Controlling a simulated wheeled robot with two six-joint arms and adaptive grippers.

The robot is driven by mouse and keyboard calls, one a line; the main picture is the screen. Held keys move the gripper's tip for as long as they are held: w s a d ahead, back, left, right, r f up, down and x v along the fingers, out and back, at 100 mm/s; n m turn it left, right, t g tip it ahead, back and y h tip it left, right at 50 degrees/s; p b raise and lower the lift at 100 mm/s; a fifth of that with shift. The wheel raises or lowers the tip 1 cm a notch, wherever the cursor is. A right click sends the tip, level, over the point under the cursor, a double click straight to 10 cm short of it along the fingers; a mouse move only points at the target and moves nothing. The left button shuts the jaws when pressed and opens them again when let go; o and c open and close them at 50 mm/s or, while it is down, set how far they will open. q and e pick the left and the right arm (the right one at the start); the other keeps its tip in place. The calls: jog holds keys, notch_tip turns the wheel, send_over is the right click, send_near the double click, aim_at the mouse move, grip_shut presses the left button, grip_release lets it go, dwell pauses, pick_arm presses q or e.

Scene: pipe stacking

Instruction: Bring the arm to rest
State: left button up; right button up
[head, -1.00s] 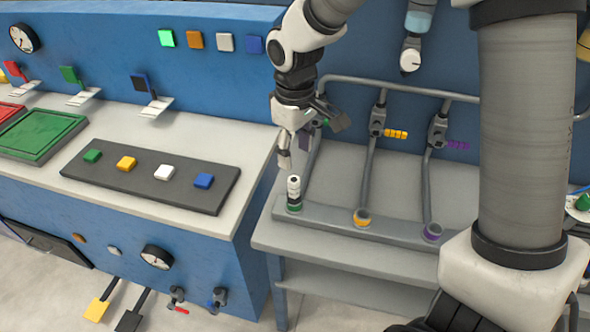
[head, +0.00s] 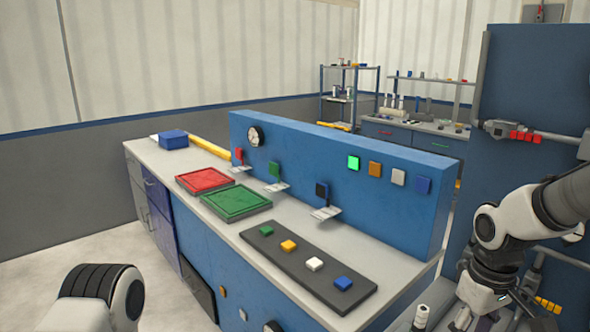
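My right arm comes in from the right edge of the head view. Its gripper (head: 488,318) is low at the right, cut by the bottom edge. Its fingers look spread, with nothing seen between them. A short pale pipe stack with dark bands (head: 420,318) stands left of this gripper, apart from it, its lower part out of view. My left arm shows only as a white and black link at the bottom left; its gripper is out of view.
A blue and white workbench (head: 300,225) fills the middle, with a red tray (head: 205,181), a green tray (head: 236,203) and a dark button board (head: 300,257). A blue panel (head: 545,90) with pipes stands at the right. Floor is free at the left.

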jog(key=s+f+g, duration=0.2)
jog(key=f, duration=0.4)
jog(key=s+f+g, duration=0.2)
jog(key=s+f, duration=0.1)
jog(key=f, duration=0.4)
jog(key=s+a+f+m, duration=0.1)
jog(key=s+a+f, duration=0.1)
jog(key=s+f, duration=0.9)
jog(key=s+a+f+m, duration=0.2)
jog(key=s+f, duration=0.9)
pick_arm(q)
jog(key=shift+w, duration=0.3)
pick_arm(e)
jog(key=w+m+t, duration=0.1)
jog(key=w+t, duration=0.3)
jog(key=w, duration=0.2)
jog(key=shift+w+f, duration=0.25)
jog(key=shift+w, duration=0.15)
